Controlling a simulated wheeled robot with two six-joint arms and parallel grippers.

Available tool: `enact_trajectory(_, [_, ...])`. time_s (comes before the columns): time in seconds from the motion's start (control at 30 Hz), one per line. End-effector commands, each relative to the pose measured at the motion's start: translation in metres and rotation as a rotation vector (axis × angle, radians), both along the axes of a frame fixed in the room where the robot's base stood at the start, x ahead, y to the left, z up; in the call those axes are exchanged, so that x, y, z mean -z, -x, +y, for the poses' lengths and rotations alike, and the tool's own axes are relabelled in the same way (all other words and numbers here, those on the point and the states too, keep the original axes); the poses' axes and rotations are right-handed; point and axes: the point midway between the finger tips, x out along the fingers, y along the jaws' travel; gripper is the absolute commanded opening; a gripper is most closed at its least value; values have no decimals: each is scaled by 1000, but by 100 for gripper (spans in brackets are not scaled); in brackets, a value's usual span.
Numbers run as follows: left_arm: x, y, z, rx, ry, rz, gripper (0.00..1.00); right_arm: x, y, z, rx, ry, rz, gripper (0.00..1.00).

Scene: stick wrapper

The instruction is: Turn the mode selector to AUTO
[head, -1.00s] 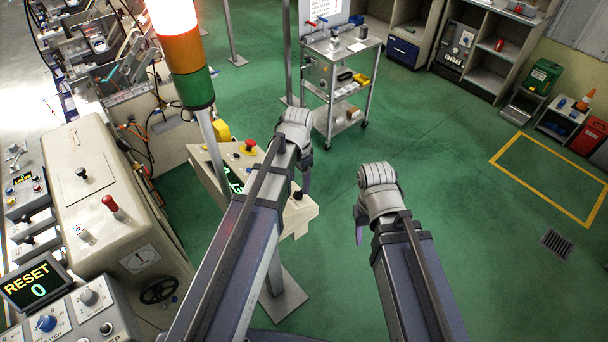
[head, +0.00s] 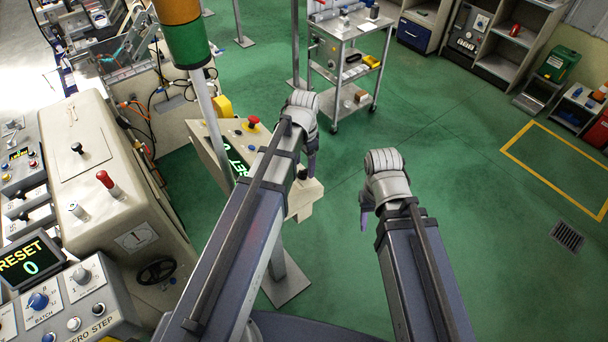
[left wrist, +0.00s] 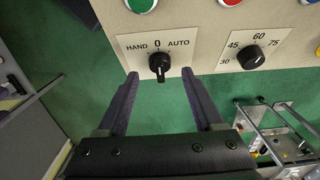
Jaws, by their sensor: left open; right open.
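The mode selector (left wrist: 159,66) is a black knob on a beige panel (left wrist: 205,35), on a plate marked HAND, 0 and AUTO. Its long grip stands about upright in the left wrist view, in line with the 0. My left gripper (left wrist: 160,74) is open, with one dark finger on each side of the knob in the picture. I cannot tell whether the fingers touch it. In the head view my left gripper (head: 311,165) is at the right end of the panel (head: 210,155). My right gripper (head: 366,212) is open and empty, out over the floor.
A second black knob (left wrist: 252,58), marked 30 to 75, sits right of the selector. A red button (left wrist: 230,1) and a green button (left wrist: 141,4) are above. In the head view a light tower (head: 186,40) stands beside the panel. A trolley (head: 345,75) stands behind.

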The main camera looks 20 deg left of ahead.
Motion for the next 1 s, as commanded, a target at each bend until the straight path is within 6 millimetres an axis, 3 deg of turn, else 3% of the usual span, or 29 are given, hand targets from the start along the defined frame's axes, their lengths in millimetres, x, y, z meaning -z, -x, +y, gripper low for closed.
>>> enact_trajectory(0.03, [13,0,0,0,0,0,68,13,0,0,-1,0,0,50])
enact_trajectory(0.13, [21,0,0,0,0,0,68,21,0,0,-3,1,0,50])
enact_trajectory(0.5, [23,0,0,0,0,0,68,23,0,0,-5,1,0,50])
enact_trajectory(1.0, [23,0,0,0,0,0,12,23,0,0,-5,1,0,50])
